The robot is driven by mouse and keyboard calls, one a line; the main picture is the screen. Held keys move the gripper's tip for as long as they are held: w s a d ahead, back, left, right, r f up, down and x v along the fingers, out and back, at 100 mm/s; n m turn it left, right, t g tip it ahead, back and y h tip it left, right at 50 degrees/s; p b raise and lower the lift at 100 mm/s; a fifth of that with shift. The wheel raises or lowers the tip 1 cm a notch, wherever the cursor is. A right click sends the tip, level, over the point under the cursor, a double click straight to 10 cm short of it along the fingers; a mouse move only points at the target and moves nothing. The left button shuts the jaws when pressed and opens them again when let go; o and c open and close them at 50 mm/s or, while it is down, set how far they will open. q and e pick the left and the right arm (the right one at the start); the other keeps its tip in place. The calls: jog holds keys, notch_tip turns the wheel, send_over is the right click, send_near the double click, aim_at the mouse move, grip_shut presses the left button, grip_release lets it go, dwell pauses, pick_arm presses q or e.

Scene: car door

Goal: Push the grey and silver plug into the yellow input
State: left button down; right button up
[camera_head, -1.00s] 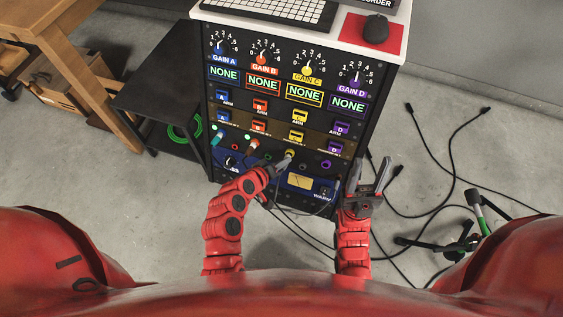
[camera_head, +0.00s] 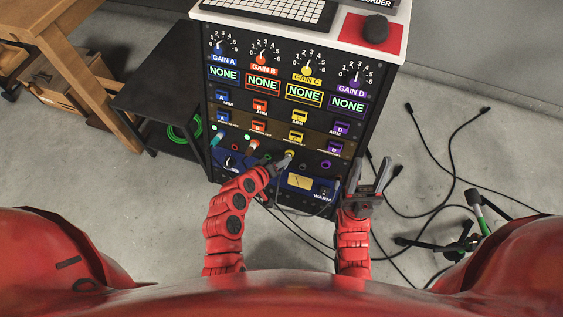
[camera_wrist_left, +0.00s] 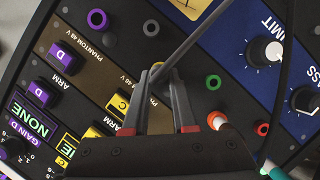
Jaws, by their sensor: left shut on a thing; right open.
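The front panel (camera_head: 228,114) of the rack carries the yellow input (camera_head: 290,153) in its lower row. My left gripper (camera_head: 284,162) is shut on the grey and silver plug (camera_head: 287,160) right at this input. In the left wrist view, my left gripper (camera_wrist_left: 168,74) has its fingers around the plug, with its grey cable (camera_wrist_left: 205,32) running up and right. A little of the yellow input (camera_wrist_left: 153,102) shows between the fingers there. How deep the plug sits is hidden. My right gripper (camera_head: 369,172) is open and empty, right of the panel's lower part.
A teal plug (camera_head: 217,138) and an orange-and-white plug (camera_head: 251,147) sit to the left of the yellow input. Black cables (camera_head: 435,208) lie on the floor at right.

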pick_arm(q)
jog(key=shift+w+d+f, duration=0.1)
jog(key=shift+w, duration=0.2)
jog(key=c, duration=0.6)
grip_release()
jog(key=shift+c, duration=0.2)
jog(key=p+v, duration=0.2)
jog(key=v, duration=1.5)
